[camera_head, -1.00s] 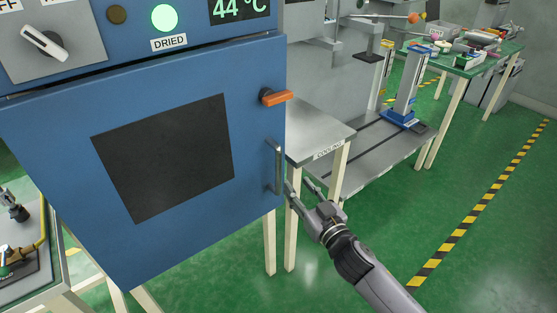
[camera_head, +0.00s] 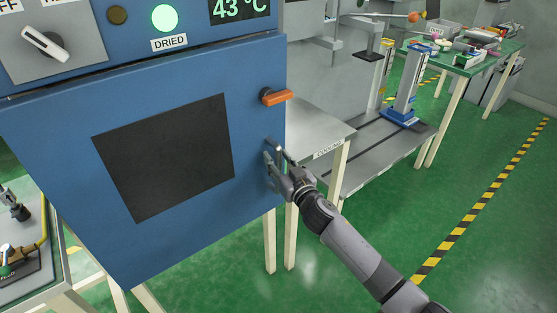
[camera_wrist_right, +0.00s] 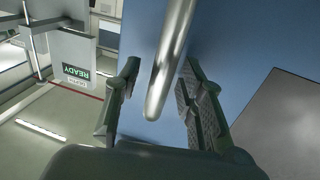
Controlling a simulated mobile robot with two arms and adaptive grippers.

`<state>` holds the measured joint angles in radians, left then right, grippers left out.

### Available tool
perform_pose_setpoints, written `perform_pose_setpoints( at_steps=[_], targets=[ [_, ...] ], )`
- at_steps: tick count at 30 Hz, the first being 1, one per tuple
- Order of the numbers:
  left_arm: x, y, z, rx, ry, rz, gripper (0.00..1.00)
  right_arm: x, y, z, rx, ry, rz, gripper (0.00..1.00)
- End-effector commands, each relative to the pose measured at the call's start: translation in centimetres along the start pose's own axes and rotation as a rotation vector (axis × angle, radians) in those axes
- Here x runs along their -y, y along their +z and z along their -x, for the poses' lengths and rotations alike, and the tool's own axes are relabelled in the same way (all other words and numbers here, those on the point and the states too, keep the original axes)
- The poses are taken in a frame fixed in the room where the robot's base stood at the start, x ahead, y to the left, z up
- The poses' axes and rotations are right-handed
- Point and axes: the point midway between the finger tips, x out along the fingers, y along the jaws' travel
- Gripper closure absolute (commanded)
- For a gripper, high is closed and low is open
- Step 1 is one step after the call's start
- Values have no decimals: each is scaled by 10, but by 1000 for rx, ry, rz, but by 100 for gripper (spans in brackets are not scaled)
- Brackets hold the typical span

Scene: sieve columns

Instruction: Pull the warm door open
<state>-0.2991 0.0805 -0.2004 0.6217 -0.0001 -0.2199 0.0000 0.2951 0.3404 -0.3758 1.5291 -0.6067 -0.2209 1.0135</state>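The blue oven door (camera_head: 65,150) with its dark window (camera_head: 165,160) fills the left of the head view and looks shut. Its grey bar handle (camera_head: 268,150) is at the door's right edge. My right gripper (camera_head: 274,164) is at the handle in the head view. In the right wrist view the handle bar (camera_wrist_right: 168,62) runs between the two fingers of my right gripper (camera_wrist_right: 155,100), which are open, with gaps visible on both sides. An orange latch lever (camera_head: 276,97) sticks out above the handle. My left gripper is not in view.
The panel above shows a lit green DRIED lamp (camera_head: 165,18) and a 43 °C display (camera_head: 240,8). A metal table marked COOLING (camera_head: 318,138) stands close at the right of the door. Green floor (camera_head: 420,210) is open at the right.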

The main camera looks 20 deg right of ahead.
Motion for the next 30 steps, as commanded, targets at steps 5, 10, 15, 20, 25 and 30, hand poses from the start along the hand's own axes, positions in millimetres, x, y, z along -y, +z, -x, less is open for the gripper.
perform_pose_setpoints(
  at_steps=[5, 10, 15, 20, 25, 30],
  targets=[
    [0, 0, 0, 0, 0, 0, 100, 0, 0, 0, 0, 0, 0, 70],
    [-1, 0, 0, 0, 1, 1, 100, 0, 0, 0, 0, 0, 0, 81],
    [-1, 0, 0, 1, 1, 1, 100, 0, 0, 0, 0, 0, 0, 92],
    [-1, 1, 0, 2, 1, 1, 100, 0, 0, 0, 0, 0, 0, 100],
    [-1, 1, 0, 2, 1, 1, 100, 0, 0, 0, 0, 0, 0, 100],
    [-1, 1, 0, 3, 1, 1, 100, 0, 0, 0, 0, 0, 0, 100]
  ],
)
